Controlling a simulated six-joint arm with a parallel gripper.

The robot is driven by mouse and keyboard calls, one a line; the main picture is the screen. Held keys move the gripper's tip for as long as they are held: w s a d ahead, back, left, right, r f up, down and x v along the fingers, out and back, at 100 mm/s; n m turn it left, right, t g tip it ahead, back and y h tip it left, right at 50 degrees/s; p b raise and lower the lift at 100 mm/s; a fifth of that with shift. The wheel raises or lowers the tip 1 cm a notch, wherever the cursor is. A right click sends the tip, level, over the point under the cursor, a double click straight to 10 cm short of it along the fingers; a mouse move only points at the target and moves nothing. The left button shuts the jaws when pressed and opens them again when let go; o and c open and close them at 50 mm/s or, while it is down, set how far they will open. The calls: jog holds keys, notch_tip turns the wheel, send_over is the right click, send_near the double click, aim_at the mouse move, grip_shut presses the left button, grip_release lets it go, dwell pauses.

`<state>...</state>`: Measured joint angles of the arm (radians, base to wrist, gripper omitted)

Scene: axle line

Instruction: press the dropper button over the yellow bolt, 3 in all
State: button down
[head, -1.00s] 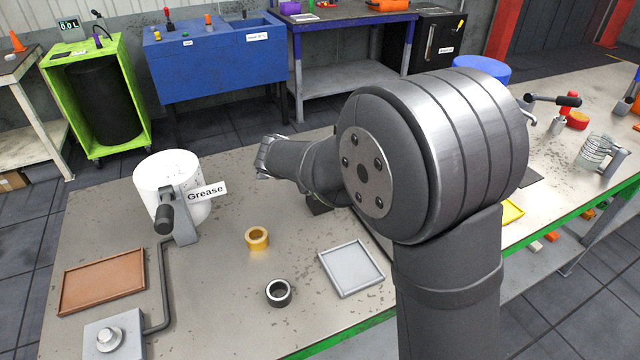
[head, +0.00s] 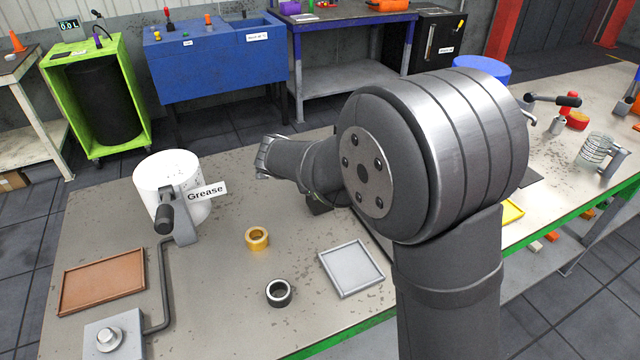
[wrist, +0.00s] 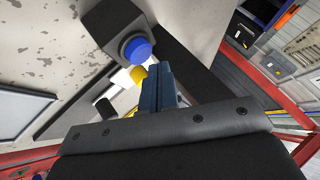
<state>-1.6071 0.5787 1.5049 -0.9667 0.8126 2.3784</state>
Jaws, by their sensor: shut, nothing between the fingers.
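In the wrist view a blue round button (wrist: 137,50) sits in a dark round collar on a dark bar. A small yellow piece (wrist: 138,74) shows just past it, partly hidden; it may be the yellow bolt, but I cannot tell its shape. My gripper (wrist: 161,72) is shut and empty, its fingertips close to the button and the yellow piece, to the right of and below the button in the picture. I cannot tell whether the fingers touch anything. In the head view my own arm covers this area, so the dropper and bolt are hidden there.
On the bench's left side stand a white grease pot (head: 172,190), a brown tray (head: 103,281), a grey tray (head: 351,268), a brass ring (head: 257,238) and a dark ring (head: 279,292). A spring fixture (head: 600,152) and a yellow tray (head: 512,212) are at the right.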

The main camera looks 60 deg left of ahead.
jog(key=shift+f, duration=0.15)
dwell(0.7)
jog(key=shift+f, duration=0.3)
jog(key=shift+f, duration=0.5)
dwell(0.6)
jog(key=shift+r, duration=0.95)
jog(key=shift+r, duration=2.5)
jog(key=shift+f, duration=0.15)
jog(key=shift+r, duration=2.05)
